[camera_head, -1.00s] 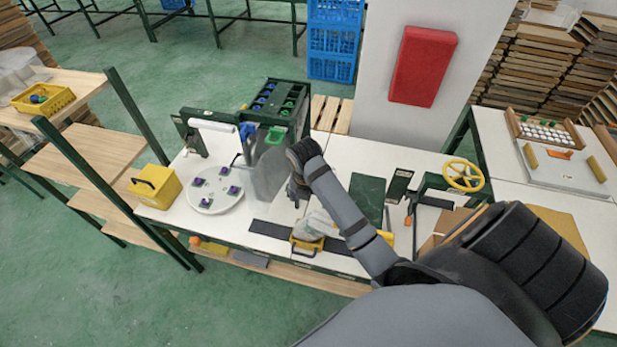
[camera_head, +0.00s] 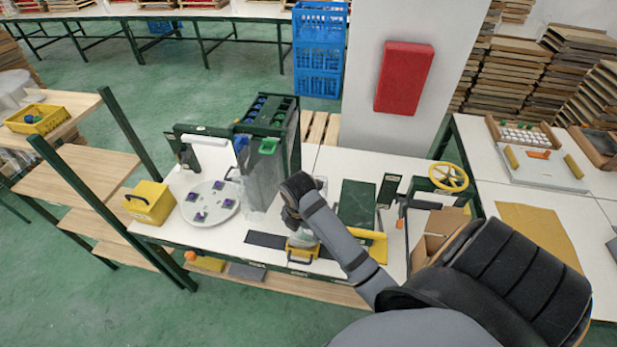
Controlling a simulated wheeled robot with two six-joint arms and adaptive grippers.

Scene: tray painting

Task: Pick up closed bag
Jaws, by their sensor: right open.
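A pale, whitish bag (camera_head: 303,239) sits at the yellow device with a black handle (camera_head: 302,252) near the front edge of the white table. My right arm reaches in from the lower right. Its right gripper (camera_head: 296,224) is open and points down, right over the bag, hiding much of it. I cannot tell whether the fingers touch the bag. The bag's top and its closure are hidden. My left gripper is not in view.
A clear bag (camera_head: 262,188) hangs under a green funnel on the dark green rack (camera_head: 269,116), left of my gripper. A round white tray (camera_head: 222,208) with small purple pieces and a yellow box (camera_head: 150,203) stand further left. A cardboard box (camera_head: 432,237) stands right of my forearm.

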